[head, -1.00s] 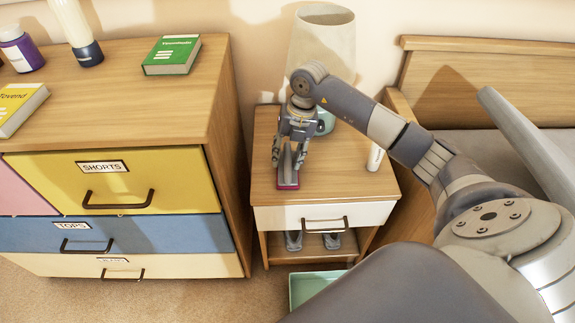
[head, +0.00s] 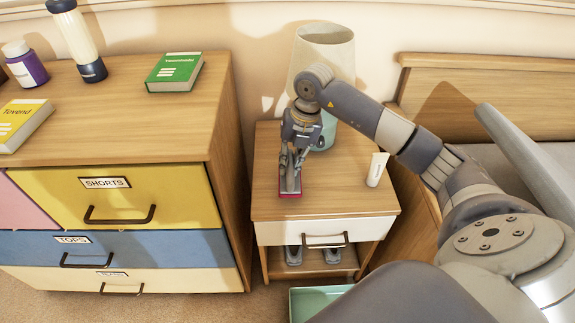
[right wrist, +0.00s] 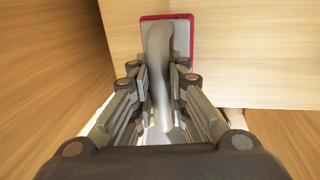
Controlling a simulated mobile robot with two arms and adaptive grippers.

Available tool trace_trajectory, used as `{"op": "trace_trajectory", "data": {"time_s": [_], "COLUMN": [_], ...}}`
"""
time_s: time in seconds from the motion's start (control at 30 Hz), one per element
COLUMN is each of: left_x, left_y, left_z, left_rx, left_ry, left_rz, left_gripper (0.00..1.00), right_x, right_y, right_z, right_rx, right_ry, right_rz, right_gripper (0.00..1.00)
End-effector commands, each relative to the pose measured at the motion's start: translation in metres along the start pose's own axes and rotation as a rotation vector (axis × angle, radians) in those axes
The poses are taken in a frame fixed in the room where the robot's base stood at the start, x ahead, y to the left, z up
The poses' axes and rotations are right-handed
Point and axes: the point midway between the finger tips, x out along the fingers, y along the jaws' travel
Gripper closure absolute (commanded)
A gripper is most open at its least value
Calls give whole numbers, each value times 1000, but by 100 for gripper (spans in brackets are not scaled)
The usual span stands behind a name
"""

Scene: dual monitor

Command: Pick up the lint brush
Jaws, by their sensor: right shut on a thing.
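The lint brush (head: 290,193) lies on the nightstand top (head: 343,198) near its front edge, a flat base with a red rim and a grey handle. My right gripper (head: 291,162) is over it, with its fingers shut on the handle. In the right wrist view, the brush handle (right wrist: 160,50) runs between the fingers of the right gripper (right wrist: 160,85), and the red-rimmed base shows beyond them. The brush appears to be still at the nightstand top. My left gripper is not in view.
A lamp (head: 322,60) stands behind my right gripper. A white tube (head: 377,169) stands to the right on the nightstand. A dresser (head: 110,136) with books and bottles is on the left. A green bin (head: 312,298) sits on the floor in front.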

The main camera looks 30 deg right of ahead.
Motion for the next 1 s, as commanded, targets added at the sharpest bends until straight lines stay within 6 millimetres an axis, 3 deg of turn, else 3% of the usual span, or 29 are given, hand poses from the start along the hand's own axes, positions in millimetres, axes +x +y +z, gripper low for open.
{"op": "trace_trajectory", "data": {"time_s": [0.3,0.5,0.73,1.0], "left_x": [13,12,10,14], "left_y": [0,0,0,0], "left_z": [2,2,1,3], "left_rx": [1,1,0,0], "left_ry": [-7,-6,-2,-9], "left_rz": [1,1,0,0], "left_gripper": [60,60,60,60], "right_x": [-15,-24,-30,-33], "right_y": [-59,-84,-100,-104], "right_z": [-56,-82,-96,-104], "right_rx": [-1,0,3,-1], "right_ry": [6,5,3,4], "right_rz": [-17,-15,-12,-8], "right_gripper": [100,100,100,100]}}
